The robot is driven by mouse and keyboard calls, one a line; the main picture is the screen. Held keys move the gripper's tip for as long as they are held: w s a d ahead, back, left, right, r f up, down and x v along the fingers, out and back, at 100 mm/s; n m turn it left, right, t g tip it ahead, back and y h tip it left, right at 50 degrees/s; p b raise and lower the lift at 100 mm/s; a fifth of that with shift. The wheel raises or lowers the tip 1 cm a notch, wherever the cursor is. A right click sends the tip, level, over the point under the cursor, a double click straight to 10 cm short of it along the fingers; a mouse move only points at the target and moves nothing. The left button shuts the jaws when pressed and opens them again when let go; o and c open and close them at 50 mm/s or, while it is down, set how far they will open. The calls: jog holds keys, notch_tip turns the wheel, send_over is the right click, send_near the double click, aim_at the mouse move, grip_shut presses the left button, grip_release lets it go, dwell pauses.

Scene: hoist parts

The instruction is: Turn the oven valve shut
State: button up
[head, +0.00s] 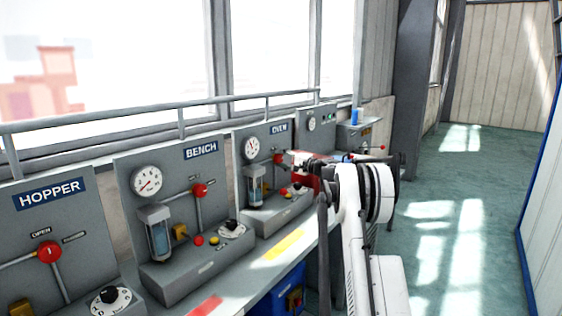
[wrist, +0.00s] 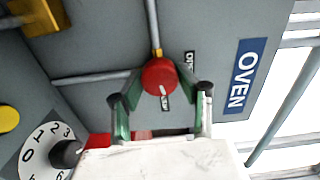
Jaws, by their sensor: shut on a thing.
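The oven valve is a round red knob (wrist: 160,77) where thin grey pipes meet on the oven panel (wrist: 105,45). A blue OVEN sign (wrist: 246,75) is beside it in the wrist view. A small white mark shows on the knob, and a small label by it is partly hidden. My gripper (wrist: 160,93) has one green, dark-tipped finger on each side of the knob and is shut on it. The finger contact is not clearly visible. In the head view the oven valve's knob (head: 279,158) shows just left of my gripper.
The bench panel (head: 185,160) and hopper panel (head: 60,210) stand to the left with similar red knobs. On the oven panel, a dial (wrist: 45,150) and yellow button (wrist: 8,118) are near. A rail (head: 150,118) runs behind. The floor (head: 440,230) at right is clear.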

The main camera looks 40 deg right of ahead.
jog(key=shift+m, duration=1.2)
jog(key=o, duration=1.1)
jog(key=shift+o, duration=0.2)
jog(key=v, duration=1.2)
